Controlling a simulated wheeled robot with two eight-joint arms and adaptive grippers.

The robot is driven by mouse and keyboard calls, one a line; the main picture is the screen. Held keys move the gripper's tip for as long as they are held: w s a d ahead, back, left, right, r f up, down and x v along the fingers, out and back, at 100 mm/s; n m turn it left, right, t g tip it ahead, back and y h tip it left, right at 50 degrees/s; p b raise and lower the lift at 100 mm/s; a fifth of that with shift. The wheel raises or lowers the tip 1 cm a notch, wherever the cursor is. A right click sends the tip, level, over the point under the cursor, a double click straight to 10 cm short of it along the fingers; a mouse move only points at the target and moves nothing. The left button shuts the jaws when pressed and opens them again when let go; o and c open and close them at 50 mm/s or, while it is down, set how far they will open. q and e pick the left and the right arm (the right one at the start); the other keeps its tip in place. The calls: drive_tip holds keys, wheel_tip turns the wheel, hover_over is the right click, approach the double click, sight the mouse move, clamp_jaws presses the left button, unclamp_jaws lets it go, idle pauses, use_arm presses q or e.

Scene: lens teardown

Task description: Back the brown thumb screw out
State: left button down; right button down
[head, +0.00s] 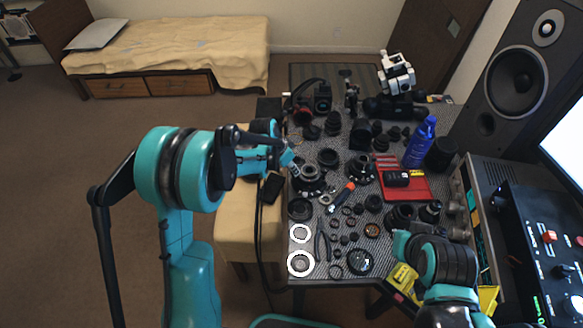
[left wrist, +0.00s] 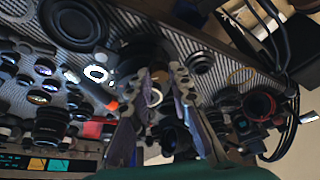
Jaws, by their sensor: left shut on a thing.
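My left gripper (head: 292,166) reaches in from the left over the left side of the workbench, beside a dark ringed lens part (head: 310,173). In the left wrist view the two fingers (left wrist: 163,78) are close together, with dark round parts around them. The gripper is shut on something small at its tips. The brown thumb screw cannot be made out apart from the fingers; it is hidden between the tips. My right arm shows at the lower right in the head view, but its fingertips do not show.
The patterned workbench mat (head: 297,283) is crowded with lens parts. A tall speaker (head: 515,75) stands at right; floor is open at left.

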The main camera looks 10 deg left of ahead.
idle(0.3)
use_arm(q)
drive_tip(key=c, duration=1.4)
unclamp_jaws()
drive_tip(key=shift+o, duration=0.2)
drive_tip(key=shift+r, duration=0.1)
drive_tip(key=v, duration=1.1)
drive_tip(key=shift+r, duration=0.4)
